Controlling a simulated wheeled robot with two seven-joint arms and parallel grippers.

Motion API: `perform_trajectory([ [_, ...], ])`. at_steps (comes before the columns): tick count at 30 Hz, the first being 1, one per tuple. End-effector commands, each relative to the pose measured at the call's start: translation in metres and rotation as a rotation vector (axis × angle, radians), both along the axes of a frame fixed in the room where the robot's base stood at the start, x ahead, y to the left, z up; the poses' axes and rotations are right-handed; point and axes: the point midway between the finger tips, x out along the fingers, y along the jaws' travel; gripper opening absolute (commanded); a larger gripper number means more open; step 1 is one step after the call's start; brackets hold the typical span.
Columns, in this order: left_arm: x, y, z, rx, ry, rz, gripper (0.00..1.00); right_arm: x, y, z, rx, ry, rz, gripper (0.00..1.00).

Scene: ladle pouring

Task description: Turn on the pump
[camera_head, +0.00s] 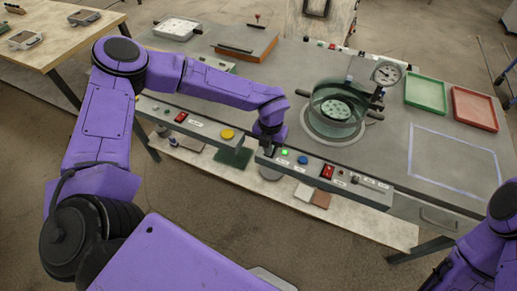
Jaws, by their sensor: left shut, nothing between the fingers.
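A grey control panel (345,182) runs along the bench's front edge. It carries a lit green button (285,153), a blue button (303,160), a red rocker switch (327,171) and small knobs to the right. Their labels are too small to read. My left gripper (268,151) is shut and empty, pointing down at the panel's left end, just left of the green light. I cannot tell whether it touches the panel. It hides that end. My right arm (485,245) shows at the lower right edge, but its gripper cannot be made out. No pump is clearly identifiable.
A round glass chamber (335,108) with a gauge (387,73) stands behind the panel. A green tray (427,94) and red tray (474,109) lie at right. A second panel with a yellow button (227,134) is left of my gripper. The outlined square (453,152) is clear.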

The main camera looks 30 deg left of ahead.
Motion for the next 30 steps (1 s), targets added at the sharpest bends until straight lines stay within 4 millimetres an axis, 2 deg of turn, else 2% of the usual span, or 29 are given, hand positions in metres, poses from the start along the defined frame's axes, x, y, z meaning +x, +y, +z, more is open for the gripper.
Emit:
perform_trajectory([
  [7, -0.002, 0.002, -0.006, 0.011, 0.018, 0.0, 0.0, -0.001, -0.001, 0.003, -0.002, 0.003, -0.003, 0.53],
  [16, 0.011, 0.004, -0.002, 0.01, 0.015, 0.001, 0.0, -0.001, -0.001, 0.003, -0.002, 0.003, -0.003, 0.53],
  [25, 0.013, 0.005, 0.0, 0.009, 0.013, 0.004, 0.0, -0.001, -0.001, 0.003, -0.002, 0.003, -0.003, 0.53],
  [28, 0.013, 0.005, 0.008, 0.009, 0.012, 0.005, 0.0, -0.001, -0.001, 0.01, -0.002, 0.003, -0.003, 0.53],
  [30, 0.013, 0.005, 0.021, 0.009, 0.012, 0.004, 0.0, -0.002, -0.001, 0.02, -0.002, 0.003, -0.003, 0.53],
])
